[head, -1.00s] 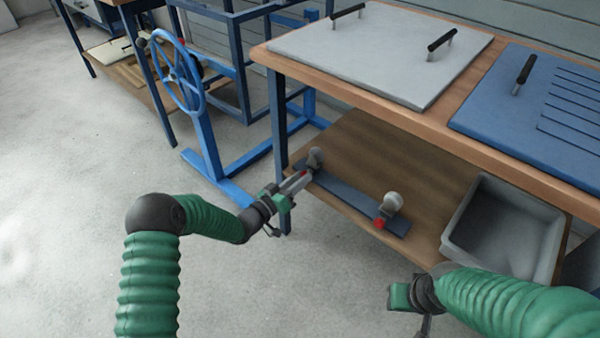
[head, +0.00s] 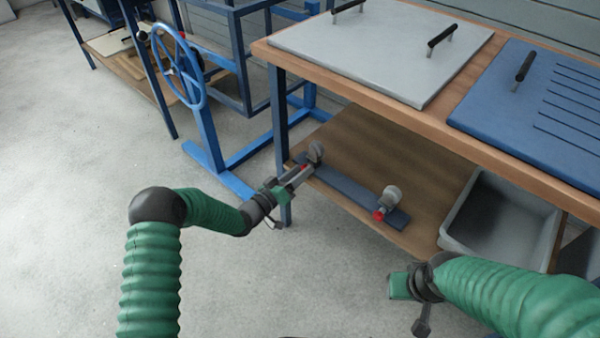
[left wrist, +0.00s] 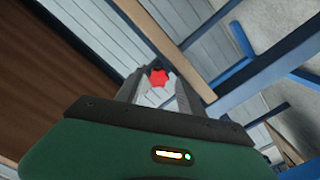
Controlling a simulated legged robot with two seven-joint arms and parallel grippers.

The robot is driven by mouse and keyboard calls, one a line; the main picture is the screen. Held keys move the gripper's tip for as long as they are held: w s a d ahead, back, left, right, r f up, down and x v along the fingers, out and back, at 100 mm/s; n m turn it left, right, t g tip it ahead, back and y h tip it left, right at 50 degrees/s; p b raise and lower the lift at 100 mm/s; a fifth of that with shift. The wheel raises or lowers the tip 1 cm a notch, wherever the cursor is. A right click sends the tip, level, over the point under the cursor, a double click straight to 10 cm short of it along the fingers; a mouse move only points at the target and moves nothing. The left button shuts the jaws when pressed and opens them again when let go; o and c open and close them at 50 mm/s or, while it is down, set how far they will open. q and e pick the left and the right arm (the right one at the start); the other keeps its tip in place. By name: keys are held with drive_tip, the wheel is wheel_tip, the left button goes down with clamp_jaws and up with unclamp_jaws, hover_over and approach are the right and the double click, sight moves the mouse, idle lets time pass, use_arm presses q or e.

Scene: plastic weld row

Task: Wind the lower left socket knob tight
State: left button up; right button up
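A dark blue-grey strip (head: 350,194) lies along the front of the lower wooden shelf, with a rounded grey socket near each end. The lower left socket (head: 316,151) has a red knob (head: 303,167), partly hidden by my left gripper (head: 297,177). In the left wrist view the red, star-shaped knob (left wrist: 157,78) shows between the tips of my open left fingers (left wrist: 158,90), with gaps on both sides. The right socket (head: 391,195) has its own red knob (head: 378,215). My right gripper (head: 398,287) is at the lower right, apart from the shelf; its fingers are unclear.
The workbench top (head: 420,112) overhangs the shelf, and its blue leg (head: 280,140) stands close to my left gripper. A grey bin (head: 500,225) sits at the right of the shelf. A blue handwheel (head: 180,65) stands at the left. The floor in front is clear.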

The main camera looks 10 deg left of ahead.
use_arm(q)
drive_tip(key=p+v, duration=0.8)
drive_tip(key=v, duration=0.9)
drive_tip(key=shift+w, duration=0.15)
